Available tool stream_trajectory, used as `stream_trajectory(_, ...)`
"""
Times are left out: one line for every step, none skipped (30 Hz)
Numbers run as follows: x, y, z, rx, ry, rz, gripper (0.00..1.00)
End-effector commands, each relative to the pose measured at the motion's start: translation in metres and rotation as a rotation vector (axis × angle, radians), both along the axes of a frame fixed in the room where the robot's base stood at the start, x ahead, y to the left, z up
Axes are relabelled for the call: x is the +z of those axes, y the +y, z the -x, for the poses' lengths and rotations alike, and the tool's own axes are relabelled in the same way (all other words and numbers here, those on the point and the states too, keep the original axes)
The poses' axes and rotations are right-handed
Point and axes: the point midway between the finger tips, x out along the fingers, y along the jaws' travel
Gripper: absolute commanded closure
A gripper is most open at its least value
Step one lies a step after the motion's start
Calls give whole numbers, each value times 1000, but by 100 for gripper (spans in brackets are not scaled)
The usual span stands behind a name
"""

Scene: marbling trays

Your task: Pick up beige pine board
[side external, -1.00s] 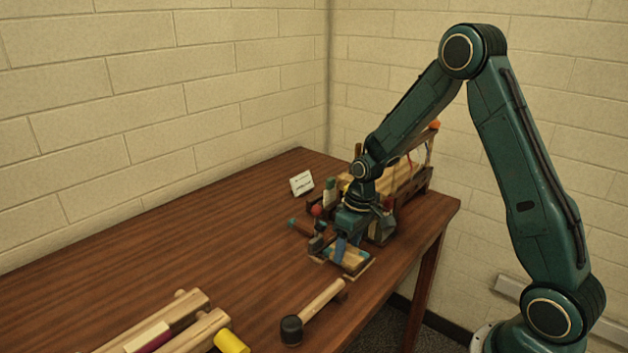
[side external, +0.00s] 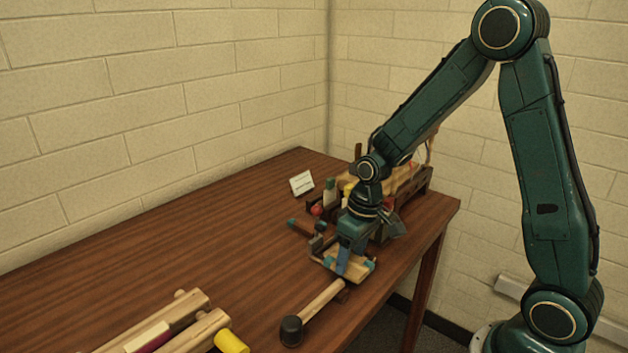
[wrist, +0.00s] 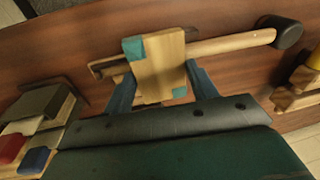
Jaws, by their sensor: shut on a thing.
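The beige pine board (wrist: 158,72) is a pale wooden block with teal corners. It lies between the two blue fingers of my gripper (wrist: 163,90) in the wrist view. In the side view the board (side external: 358,273) is low at the near right part of the table, under my gripper (side external: 350,262). My gripper is shut on the board. The fingers partly hide it in the side view, and I cannot tell whether its underside touches what lies below.
A mallet with a black head (side external: 291,330) lies just in front; its handle passes behind the board in the wrist view. A wooden rack (side external: 412,186) stands behind my gripper. A white card (side external: 301,183) is at the back. The table's left middle (side external: 180,245) is clear.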

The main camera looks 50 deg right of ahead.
Motion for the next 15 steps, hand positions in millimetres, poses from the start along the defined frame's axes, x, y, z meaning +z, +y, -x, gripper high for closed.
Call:
stream_trajectory(0, 12, 9, 6, 1, 1, 69)
stream_trajectory(1, 18, 14, 6, 0, 1, 69)
stream_trajectory(0, 25, 20, 6, 0, 1, 69)
stream_trajectory(0, 30, 25, 6, 0, 1, 69)
stream_trajectory(0, 35, 29, 6, -1, 1, 69)
stream_trajectory(0, 42, 34, 6, 0, 0, 69)
stream_trajectory(0, 46, 38, 5, 0, 0, 69)
stream_trajectory(0, 50, 41, 6, 0, 0, 69)
stream_trajectory(0, 55, 45, 5, -1, -1, 69)
stream_trajectory(0, 59, 48, 5, -1, -1, 69)
stream_trajectory(0, 62, 51, 4, -1, -1, 69)
stream_trajectory(0, 66, 54, 4, 0, -1, 69)
stream_trajectory(0, 68, 56, 4, -1, 0, 69)
stream_trajectory(0, 71, 57, 3, -1, 0, 69)
stream_trajectory(0, 73, 60, 3, -1, 0, 69)
